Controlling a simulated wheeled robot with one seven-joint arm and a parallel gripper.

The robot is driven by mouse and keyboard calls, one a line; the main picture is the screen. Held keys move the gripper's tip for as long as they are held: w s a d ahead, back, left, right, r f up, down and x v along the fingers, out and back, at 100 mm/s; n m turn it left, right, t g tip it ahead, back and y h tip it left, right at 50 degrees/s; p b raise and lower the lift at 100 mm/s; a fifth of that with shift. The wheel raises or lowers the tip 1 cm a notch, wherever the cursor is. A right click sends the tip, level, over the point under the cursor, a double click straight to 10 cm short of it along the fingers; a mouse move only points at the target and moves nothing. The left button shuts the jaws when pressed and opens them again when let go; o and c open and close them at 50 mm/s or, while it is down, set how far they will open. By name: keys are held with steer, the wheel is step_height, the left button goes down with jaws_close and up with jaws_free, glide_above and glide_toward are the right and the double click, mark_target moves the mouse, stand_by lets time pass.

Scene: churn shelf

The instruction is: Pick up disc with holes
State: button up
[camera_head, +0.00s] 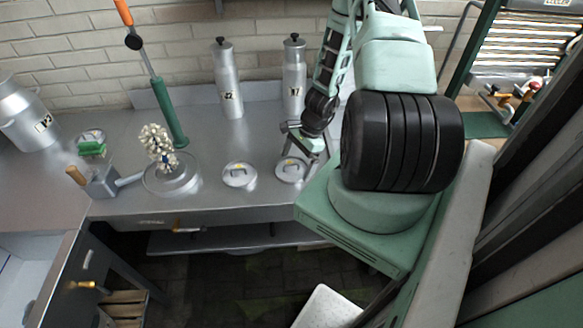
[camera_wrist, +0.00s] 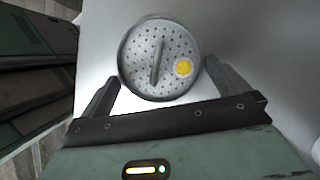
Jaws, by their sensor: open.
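The disc with holes (camera_wrist: 140,72) is a round grey plate full of small holes. It has a raised bar handle (camera_wrist: 158,55) across its middle and a yellow round mark on its face. My gripper (camera_wrist: 162,74) is open, with one finger at each side of the disc's near part. I cannot tell whether the fingers touch its rim. In the head view my gripper (camera_head: 303,143) is low over the steel bench, just behind a small round handled disc (camera_head: 290,170). Its holes are too small to make out there.
A similar handled disc (camera_head: 240,175) lies to the left on the bench (camera_head: 210,208). Two tall metal cylinders, (camera_head: 229,90) and (camera_head: 293,85), stand behind. A green-handled plunger (camera_head: 170,115), a beaded whisk-like thing (camera_head: 158,143) and a milk can (camera_head: 28,115) are farther left.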

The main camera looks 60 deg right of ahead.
steer(key=shift+a+f, duration=0.1)
steer(key=shift+f, duration=0.05)
steer(key=c, duration=0.6)
steer(key=shift+c, duration=0.3)
